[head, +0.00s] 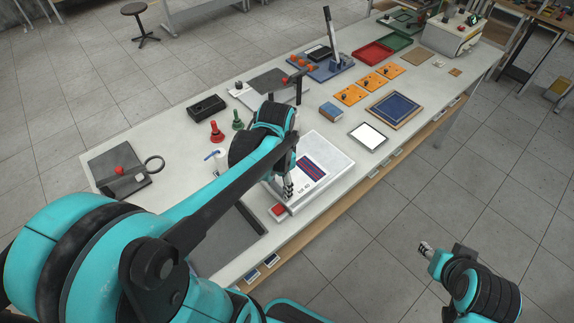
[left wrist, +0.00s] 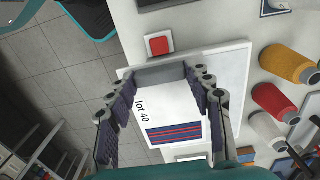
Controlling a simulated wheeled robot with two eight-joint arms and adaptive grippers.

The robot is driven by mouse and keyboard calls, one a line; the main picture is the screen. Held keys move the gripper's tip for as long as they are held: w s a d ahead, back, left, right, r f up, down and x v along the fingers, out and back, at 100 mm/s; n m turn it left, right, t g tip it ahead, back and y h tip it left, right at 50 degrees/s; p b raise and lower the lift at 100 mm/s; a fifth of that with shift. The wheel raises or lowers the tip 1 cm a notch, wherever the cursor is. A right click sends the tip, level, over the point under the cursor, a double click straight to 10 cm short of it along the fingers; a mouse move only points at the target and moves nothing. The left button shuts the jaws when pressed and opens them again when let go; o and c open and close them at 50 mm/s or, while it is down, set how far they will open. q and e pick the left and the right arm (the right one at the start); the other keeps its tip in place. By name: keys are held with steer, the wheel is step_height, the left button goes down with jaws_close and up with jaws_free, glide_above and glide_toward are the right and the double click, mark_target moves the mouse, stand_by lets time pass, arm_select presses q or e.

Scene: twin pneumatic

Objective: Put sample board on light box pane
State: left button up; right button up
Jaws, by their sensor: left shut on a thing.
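The sample board is a white card marked "lot 40" with red and blue stripes (head: 311,166); it also shows in the left wrist view (left wrist: 172,112). A grey strip runs along its near end. My left gripper (head: 288,188) is shut on this grey end, its fingers on either side in the left wrist view (left wrist: 160,76). The board is over the white light box (head: 335,178), whose rim shows around it. I cannot tell whether the board touches the pane, which it hides. A red button (head: 278,210) is at the box's near end. My right gripper (head: 426,249) is off the table, its jaws unclear.
A bright white panel (head: 368,136) and a blue framed board (head: 393,110) lie right of the box. A dark grey mat (head: 232,245) lies left of the box. The table's front edge is close.

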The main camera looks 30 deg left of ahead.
arm_select(q)
steer(key=w+a+f, duration=0.1)
steer(key=w+f, duration=0.1)
steer(key=w+a+f+b, duration=0.1)
steer(key=w+a, duration=0.1)
steer(key=w, duration=0.1)
steer(key=w+a+f+b, duration=0.1)
steer(key=w+f, duration=0.1)
steer(key=shift+w+a+f, duration=0.3)
steer(key=shift+w+a, duration=0.1)
step_height(320, 180, down, 4)
steer(key=shift+f+b, duration=0.1)
steer(key=shift+b, duration=0.6)
steer(key=o, duration=1.2)
